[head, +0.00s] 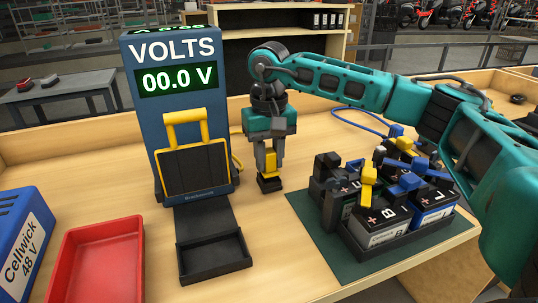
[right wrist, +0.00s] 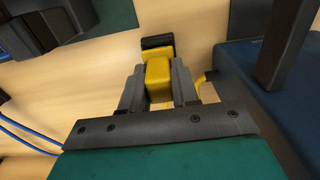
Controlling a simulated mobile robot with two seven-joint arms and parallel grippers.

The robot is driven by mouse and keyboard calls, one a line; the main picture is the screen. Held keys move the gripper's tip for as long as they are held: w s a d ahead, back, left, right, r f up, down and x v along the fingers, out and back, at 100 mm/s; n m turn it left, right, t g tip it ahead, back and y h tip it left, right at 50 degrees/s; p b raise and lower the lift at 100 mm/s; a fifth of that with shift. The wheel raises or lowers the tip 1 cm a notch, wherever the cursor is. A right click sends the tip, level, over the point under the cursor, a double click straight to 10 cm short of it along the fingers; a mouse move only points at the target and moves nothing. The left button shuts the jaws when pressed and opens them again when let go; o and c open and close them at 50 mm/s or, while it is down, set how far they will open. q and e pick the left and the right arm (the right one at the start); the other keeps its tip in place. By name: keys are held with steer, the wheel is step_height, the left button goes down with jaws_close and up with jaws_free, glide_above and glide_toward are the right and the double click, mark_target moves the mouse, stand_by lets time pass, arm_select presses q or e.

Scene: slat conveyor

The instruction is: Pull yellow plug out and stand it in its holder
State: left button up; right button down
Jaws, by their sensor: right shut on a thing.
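My right gripper (head: 268,164) is shut on a yellow plug (head: 270,161) with a black end pointing down, a little right of the blue volt meter (head: 178,100). The plug is roughly upright; I cannot tell whether its black end touches the table. In the right wrist view the yellow plug (right wrist: 157,73) sits between the two grey fingers (right wrist: 157,82), its black end (right wrist: 157,42) beyond them. A yellow cable (head: 238,165) shows beside the meter. I cannot make out which part is the plug's holder. My left gripper is out of view.
Several batteries (head: 385,237) with yellow and blue plugs stand in a dark tray on a green mat (head: 318,232) at right. A black open tray (head: 213,262) lies before the meter. A red bin (head: 98,262) and a blue Cellwick box (head: 20,245) are at left.

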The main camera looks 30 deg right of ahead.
steer(key=shift+f, duration=0.5)
steer(key=c, duration=0.8)
jaws_free()
steer(key=shift+r, duration=0.1)
step_height(320, 180, up, 13)
steer(key=shift+f, duration=0.1)
